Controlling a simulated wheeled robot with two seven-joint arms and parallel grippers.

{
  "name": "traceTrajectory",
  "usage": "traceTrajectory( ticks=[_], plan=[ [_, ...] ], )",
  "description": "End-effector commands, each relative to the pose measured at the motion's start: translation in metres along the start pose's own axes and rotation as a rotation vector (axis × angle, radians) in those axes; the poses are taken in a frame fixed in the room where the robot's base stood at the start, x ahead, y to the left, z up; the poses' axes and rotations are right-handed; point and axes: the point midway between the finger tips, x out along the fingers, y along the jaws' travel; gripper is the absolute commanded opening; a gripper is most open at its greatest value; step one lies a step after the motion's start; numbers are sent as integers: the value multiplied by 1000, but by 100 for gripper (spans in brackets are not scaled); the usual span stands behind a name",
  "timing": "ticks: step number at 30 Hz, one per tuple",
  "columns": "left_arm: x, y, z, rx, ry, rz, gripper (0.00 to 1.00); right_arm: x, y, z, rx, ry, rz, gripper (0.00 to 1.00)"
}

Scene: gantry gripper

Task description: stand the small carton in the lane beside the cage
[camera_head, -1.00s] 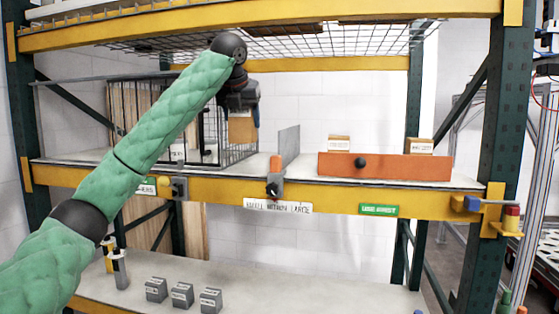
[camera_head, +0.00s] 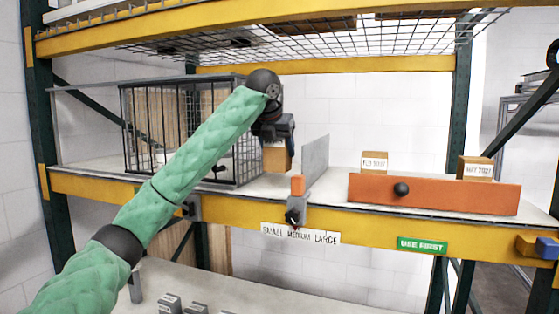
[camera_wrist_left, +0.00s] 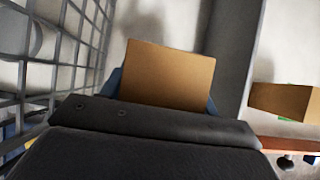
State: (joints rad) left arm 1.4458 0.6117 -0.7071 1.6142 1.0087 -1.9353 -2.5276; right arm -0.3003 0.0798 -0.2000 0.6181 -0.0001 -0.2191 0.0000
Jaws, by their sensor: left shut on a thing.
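The small carton (camera_head: 276,158) is a plain brown box. My left gripper (camera_head: 275,143) is shut on it from above, and its jaws also show in the wrist view (camera_wrist_left: 165,98). The carton (camera_wrist_left: 168,76) hangs upright between the wire cage (camera_head: 140,135) on the left and a grey upright divider (camera_head: 315,155) on the right. The cage bars (camera_wrist_left: 85,45) and the divider (camera_wrist_left: 233,50) flank it in the wrist view too. Its lower edge appears near the shelf deck; I cannot tell whether it touches. My right gripper is not in view.
An orange bar (camera_head: 435,196) with a black knob fronts two labelled cartons, one (camera_head: 374,162) and another (camera_head: 475,168), at the right. A grey slider with an orange block (camera_head: 298,186) stands at the divider's front. A wire mesh (camera_head: 300,48) hangs overhead.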

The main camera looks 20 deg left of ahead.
Motion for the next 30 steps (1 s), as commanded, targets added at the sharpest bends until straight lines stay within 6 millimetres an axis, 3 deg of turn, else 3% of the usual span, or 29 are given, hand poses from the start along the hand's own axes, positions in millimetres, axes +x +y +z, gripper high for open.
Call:
traceTrajectory(
  ticks=[15, 28, 29, 30],
  plan=[
    [34, 0, -22, -1, 1, 0, 28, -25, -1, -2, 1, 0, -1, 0],
    [40, 0, -26, 0, -1, 0, 28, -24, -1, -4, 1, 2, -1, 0],
    [40, 0, -26, 0, 0, 0, 64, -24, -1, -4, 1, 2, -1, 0],
    [40, 0, -26, 0, 0, 0, 72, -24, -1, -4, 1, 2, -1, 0]
  ],
)
